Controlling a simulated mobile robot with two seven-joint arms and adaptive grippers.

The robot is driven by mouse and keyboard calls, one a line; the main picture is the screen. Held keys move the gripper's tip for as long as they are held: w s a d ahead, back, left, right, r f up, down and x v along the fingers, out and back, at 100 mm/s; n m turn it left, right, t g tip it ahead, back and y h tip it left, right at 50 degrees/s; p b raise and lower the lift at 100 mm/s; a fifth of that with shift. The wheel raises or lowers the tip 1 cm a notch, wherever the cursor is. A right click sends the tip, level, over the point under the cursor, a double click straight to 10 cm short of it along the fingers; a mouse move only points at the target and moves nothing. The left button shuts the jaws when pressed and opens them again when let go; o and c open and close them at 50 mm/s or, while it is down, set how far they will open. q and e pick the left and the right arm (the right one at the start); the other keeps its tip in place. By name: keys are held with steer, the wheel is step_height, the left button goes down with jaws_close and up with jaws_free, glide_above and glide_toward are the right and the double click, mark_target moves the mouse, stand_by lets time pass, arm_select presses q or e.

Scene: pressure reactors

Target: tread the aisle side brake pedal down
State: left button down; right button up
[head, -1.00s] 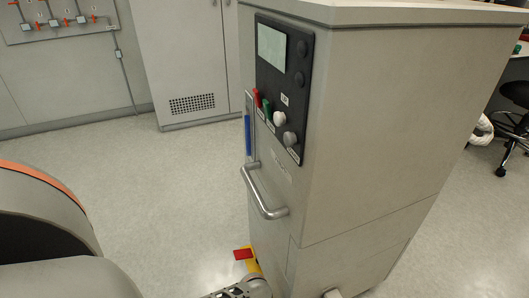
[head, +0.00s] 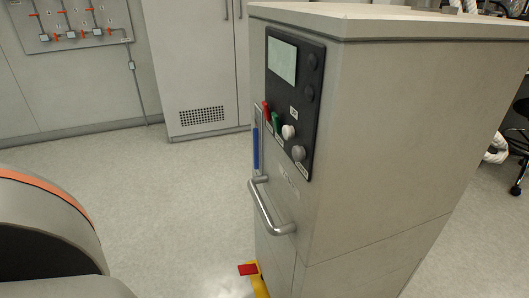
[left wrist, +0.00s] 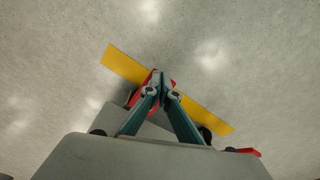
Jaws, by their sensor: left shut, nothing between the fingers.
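A red pedal (head: 248,269) sticks out low at the cabinet's left foot, beside a yellow strip (head: 260,286) near the floor. In the left wrist view, my left gripper (left wrist: 163,90) is shut and empty, its teal fingers pointing at the middle of the yellow strip (left wrist: 124,65). Red parts (left wrist: 151,80) show right behind the fingertips, which partly hide them. Another red piece (left wrist: 246,152) lies at the right end. I cannot tell whether the fingertips touch the red part. My left gripper is outside the head view, and my right gripper is in neither view.
The tall grey cabinet (head: 390,130) stands at the right, with a control panel (head: 290,95) and a metal handle (head: 268,212) above the pedal. Dark casters (left wrist: 206,134) show in the wrist view. Open floor (head: 170,190) lies left of the cabinet.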

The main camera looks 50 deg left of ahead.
arm_select(q)
steer(key=shift+s+r+p, duration=0.2)
steer(key=shift+s+p, duration=0.2)
steer(key=shift+s, duration=0.3)
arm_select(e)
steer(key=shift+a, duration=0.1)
arm_select(q)
steer(key=shift+w+r, duration=0.15)
steer(key=shift+r, duration=0.05)
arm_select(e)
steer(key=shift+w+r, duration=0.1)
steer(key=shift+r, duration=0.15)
arm_select(q)
step_height(320, 180, up, 12)
steer(key=s, duration=0.1)
steer(key=shift+s+f, duration=0.2)
steer(key=shift+s, duration=0.05)
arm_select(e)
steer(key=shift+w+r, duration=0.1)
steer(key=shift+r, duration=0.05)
